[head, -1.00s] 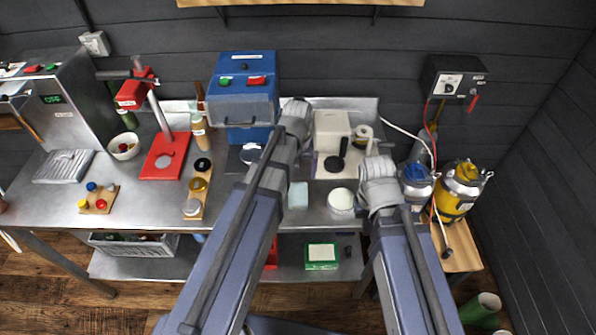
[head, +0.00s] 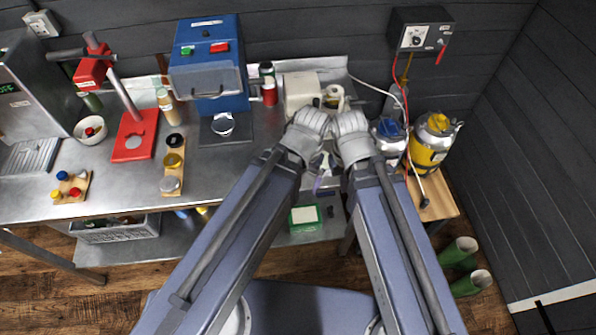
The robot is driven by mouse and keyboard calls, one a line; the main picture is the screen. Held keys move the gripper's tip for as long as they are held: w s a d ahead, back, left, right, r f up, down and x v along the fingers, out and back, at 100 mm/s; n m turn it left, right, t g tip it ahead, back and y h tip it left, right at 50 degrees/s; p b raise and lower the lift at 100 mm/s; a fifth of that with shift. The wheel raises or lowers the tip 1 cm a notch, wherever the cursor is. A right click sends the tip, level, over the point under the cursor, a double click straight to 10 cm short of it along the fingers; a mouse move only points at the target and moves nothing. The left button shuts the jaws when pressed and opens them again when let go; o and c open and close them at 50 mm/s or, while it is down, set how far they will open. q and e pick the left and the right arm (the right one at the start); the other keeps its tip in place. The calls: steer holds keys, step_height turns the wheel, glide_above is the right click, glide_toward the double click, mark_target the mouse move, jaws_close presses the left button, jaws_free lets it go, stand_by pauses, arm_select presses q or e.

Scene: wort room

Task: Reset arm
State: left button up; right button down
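My two arms reach forward side by side over the right part of the steel bench (head: 240,160). Their wrists bend down close together in front of the cream machine (head: 302,92). My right gripper (head: 332,163) shows only in part, small and dark, below the wrists. My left gripper is mostly hidden behind its own arm. I cannot tell whether either gripper is open or shut, and I see nothing clearly held.
A blue machine (head: 210,75) and a red press stand (head: 135,136) are at the back of the bench. Yellow (head: 428,145) and blue-topped (head: 389,138) canisters stand at the right. Green tubes (head: 468,283) are on the floor. The bench's left-middle has bare room.

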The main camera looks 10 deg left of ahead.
arm_select(q)
step_height(320, 180, down, 6)
steer(key=b, duration=0.6)
stand_by(0.8)
steer(key=w+a+n, duration=0.2)
steer(key=w+a, duration=0.1)
steer(key=w, duration=0.2)
steer(key=w+a+r+n+p, duration=0.1)
steer(key=w+a+n, duration=0.1)
steer(key=w+a, duration=0.2)
steer(key=w+a+n+h, duration=0.1)
steer(key=w+a+n, duration=0.2)
steer(key=w, duration=0.3)
steer(key=shift+w+a+r+p, duration=0.15)
steer(key=shift+w+r+p, duration=0.05)
steer(key=shift+r+p, duration=0.2)
steer(key=f+b, duration=0.8)
steer(key=shift+s+a, duration=0.2)
